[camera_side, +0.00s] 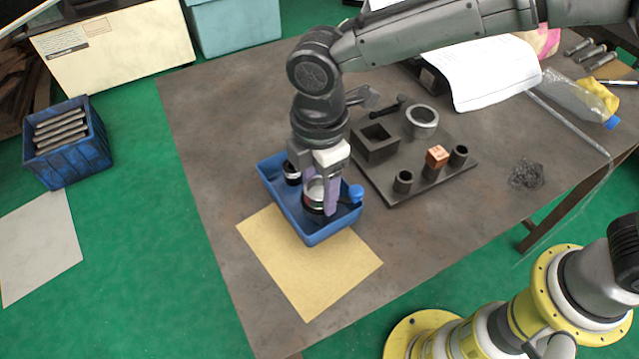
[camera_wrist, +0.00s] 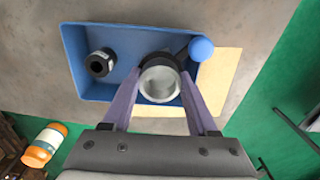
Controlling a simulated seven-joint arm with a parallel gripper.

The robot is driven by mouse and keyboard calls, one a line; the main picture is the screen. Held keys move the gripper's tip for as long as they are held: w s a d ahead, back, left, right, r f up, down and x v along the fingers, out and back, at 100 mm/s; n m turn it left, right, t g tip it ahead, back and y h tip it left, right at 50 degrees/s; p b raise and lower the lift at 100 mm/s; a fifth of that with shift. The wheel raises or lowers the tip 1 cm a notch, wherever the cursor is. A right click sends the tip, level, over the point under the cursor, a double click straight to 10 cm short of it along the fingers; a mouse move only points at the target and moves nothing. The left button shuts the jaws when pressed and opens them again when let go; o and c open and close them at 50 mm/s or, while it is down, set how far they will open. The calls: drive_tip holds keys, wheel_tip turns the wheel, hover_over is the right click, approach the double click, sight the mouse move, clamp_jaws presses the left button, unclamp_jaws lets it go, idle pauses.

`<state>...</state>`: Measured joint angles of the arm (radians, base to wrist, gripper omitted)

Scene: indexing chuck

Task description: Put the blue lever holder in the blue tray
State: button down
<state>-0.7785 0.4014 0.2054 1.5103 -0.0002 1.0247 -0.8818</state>
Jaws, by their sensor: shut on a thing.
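The blue lever holder (camera_side: 315,191) is a short dark and silver cylinder with a side lever ending in a blue ball (camera_side: 355,193). My gripper (camera_side: 322,203) points down with its purple fingers shut on the cylinder, one on each side. The holder is within the outline of the blue tray (camera_side: 317,236), towards its near right end; I cannot tell whether it touches the floor. In the wrist view the holder's pale round top (camera_wrist: 160,83) sits between the fingers, and the ball (camera_wrist: 201,48) overhangs the tray's right edge (camera_wrist: 190,30).
A second black and white holder (camera_wrist: 100,63) stands in the tray's other end. A tan sheet (camera_side: 330,275) lies at the tray's near side.

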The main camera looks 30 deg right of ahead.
sight(321, 195)
idle(0.3)
drive_tip(key=shift+c, duration=2.3)
unclamp_jaws()
drive_tip(key=shift+f, duration=0.2)
wheel_tip(321, 195, up, 12)
drive_tip(key=shift+r, duration=0.2)
drive_tip(key=shift+d, duration=0.1)
drive_tip(key=d+r+m+t, duration=0.1)
drive_tip(key=d+r+m, duration=0.35)
drive_tip(key=d, duration=0.75)
drive_tip(key=s+d+f+m+t, duration=0.2)
drive_tip(key=s+d+m, duration=0.5)
drive_tip(key=d, duration=0.3)
drive_tip(key=s+d+f+m+t, duration=0.2)
drive_tip(key=s+d+f+m, duration=0.1)
drive_tip(key=s+d+m, duration=0.4)
drive_tip(key=s+d, duration=0.2)
drive_tip(key=d, duration=0.1)
drive_tip(key=shift+s+d+t, duration=0.2)
drive_tip(key=shift+s+t, duration=0.1)
drive_tip(key=shift+s, duration=0.05)
